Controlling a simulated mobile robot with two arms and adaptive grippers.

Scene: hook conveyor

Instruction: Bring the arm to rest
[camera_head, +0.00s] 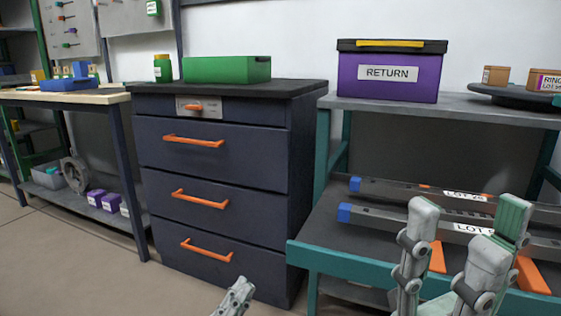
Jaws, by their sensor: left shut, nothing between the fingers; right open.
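My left gripper (237,294) shows at the bottom edge, left of centre. Its fingertips are together with nothing between them, in front of the dark drawer cabinet (215,185). My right gripper (465,225) is at the lower right, with its fingers spread apart. It is in front of the teal-framed bench (310,255). Two long dark bars with blue ends and LOT labels, a rear bar (400,190) and a front bar (385,218), lie on that bench. The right gripper hides part of the bars. Most of both arms is out of view.
A purple RETURN box (390,77) stands on the upper shelf (460,112). A green bin (226,70) and a green jar (162,68) are on the cabinet. Orange drawer handles (200,197) stick out. A workbench (65,97) stands at left. The floor (70,260) at front left is clear.

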